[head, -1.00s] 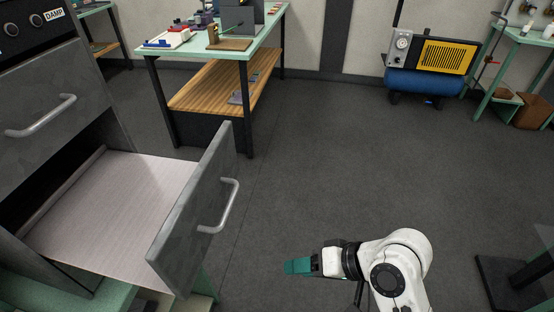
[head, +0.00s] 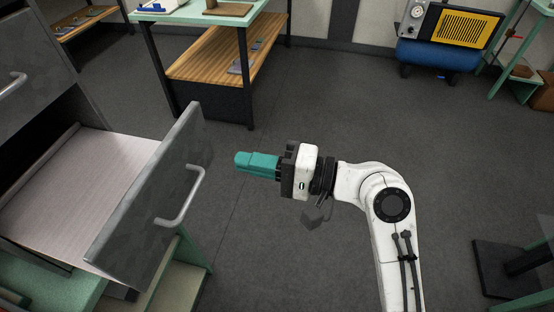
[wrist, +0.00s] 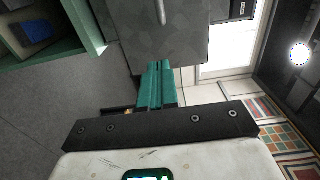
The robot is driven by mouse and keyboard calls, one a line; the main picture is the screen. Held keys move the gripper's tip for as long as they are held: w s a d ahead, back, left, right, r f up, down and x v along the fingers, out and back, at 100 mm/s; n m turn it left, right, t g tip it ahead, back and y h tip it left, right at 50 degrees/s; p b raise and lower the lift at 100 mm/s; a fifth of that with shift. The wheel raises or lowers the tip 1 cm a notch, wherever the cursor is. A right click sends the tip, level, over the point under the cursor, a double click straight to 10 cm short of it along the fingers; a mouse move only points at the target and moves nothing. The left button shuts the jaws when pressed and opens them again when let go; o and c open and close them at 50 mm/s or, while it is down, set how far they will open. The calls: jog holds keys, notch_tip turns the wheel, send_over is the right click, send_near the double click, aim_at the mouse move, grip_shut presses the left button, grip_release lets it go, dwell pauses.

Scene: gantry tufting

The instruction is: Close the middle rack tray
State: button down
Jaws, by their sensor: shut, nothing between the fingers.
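The middle rack tray is pulled out, at the left of the head view. Its grey front panel (head: 150,215) carries a curved metal handle (head: 184,200), and its pale flat bed (head: 85,180) shows behind the panel. My gripper (head: 238,160) has teal fingers, shut and empty, pointing left toward the panel. A gap of floor shows between the fingertips and the handle. In the wrist view the teal fingers (wrist: 157,68) reach toward the grey panel (wrist: 190,35), with part of the handle (wrist: 161,12) above them. I cannot tell from there whether they touch.
Above the tray is another grey drawer front with a handle (head: 12,86). A green-topped bench (head: 215,14) with a wooden shelf stands behind. A blue and yellow compressor (head: 437,45) stands at the back right. The floor between is clear.

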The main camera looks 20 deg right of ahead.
aim_at(105, 148)
jog(key=p+x, duration=0.1)
jog(key=x, duration=0.5)
jog(key=shift+w+a, duration=0.2)
jog(key=shift+a, duration=0.15)
jog(key=b+x, duration=0.1)
jog(key=x, duration=2.5)
jog(key=shift+w+a+b, duration=0.15)
jog(key=shift+b, duration=0.15)
jog(key=shift+r, duration=0.35)
